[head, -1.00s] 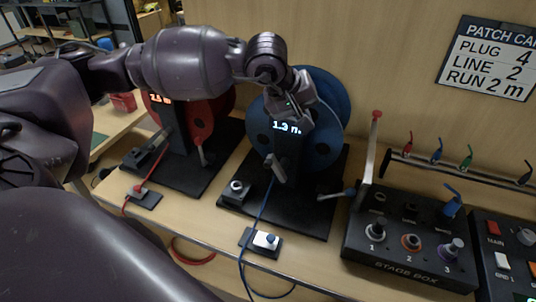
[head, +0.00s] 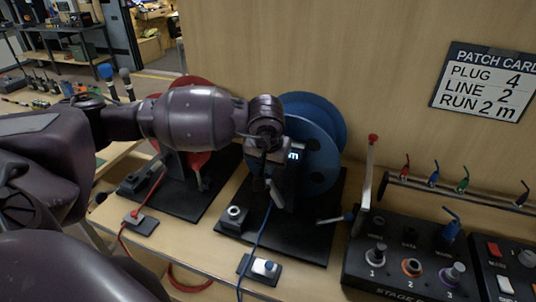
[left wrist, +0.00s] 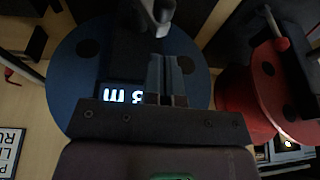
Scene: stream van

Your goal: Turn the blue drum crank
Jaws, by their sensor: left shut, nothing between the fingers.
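The blue drum (head: 318,130) stands upright on a black base on the bench; a lit display on its dark stand is partly covered by my arm. A grey, handle-like piece (head: 274,192) projects low on the stand's front; it seems to show at the top of the left wrist view (left wrist: 157,18). I cannot tell whether it is the crank. My right gripper is not in view.
A red drum (head: 205,165) stands left, behind my left arm. A stage box (head: 405,265) with knobs stands right, near an upright red-tipped lever (head: 370,165). A blue cable (head: 258,235) runs down to a small switch box (head: 262,268) at the bench front.

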